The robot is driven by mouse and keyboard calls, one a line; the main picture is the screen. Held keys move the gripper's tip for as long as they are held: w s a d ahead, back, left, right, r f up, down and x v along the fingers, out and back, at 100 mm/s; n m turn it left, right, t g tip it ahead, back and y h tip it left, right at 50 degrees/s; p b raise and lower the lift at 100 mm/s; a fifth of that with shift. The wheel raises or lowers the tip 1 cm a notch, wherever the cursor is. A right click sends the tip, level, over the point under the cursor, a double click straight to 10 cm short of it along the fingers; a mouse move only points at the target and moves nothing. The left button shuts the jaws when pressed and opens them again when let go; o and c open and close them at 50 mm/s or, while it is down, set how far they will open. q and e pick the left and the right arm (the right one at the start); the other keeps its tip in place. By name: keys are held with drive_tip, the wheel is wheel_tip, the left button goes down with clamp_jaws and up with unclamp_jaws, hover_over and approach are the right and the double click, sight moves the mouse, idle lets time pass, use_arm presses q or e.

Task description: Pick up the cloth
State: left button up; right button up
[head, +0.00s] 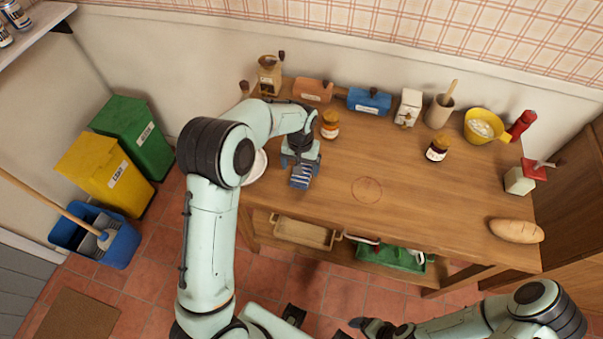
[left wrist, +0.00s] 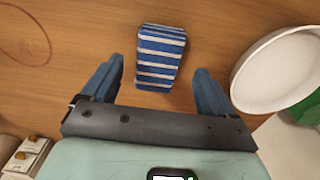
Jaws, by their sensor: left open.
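The cloth (head: 301,180) is a small folded piece with blue and white stripes, lying on the wooden table near its front left. It also shows in the left wrist view (left wrist: 160,58), top centre. My left gripper (head: 300,158) is open and empty over the table right by the cloth. In the left wrist view its two blue fingers (left wrist: 158,80) stand apart on either side of the cloth's near end, not closed on it. My right gripper (head: 372,326) is low at the bottom edge, away from the table top, and its jaws are not clear.
A white round dish (left wrist: 278,72) sits beside the cloth, partly behind my left arm in the head view. A jar (head: 330,124) stands just behind the gripper. Bread (head: 516,231) lies at the right. The table's front middle (head: 430,215) is clear.

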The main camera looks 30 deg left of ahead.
use_arm(q)
wheel_tip(320, 180, down, 4)
drive_tip(key=shift+w+f, duration=0.1)
drive_tip(key=c, duration=1.1)
use_arm(e)
drive_tip(key=shift+r, duration=0.1)
use_arm(q)
drive_tip(key=shift+c, duration=0.2)
wheel_tip(320, 180, up, 20)
drive_tip(key=p, duration=0.1)
drive_tip(key=shift+p, duration=0.3)
use_arm(e)
drive_tip(key=shift+w+r, duration=0.8)
drive_tip(key=shift+r, duration=0.25)
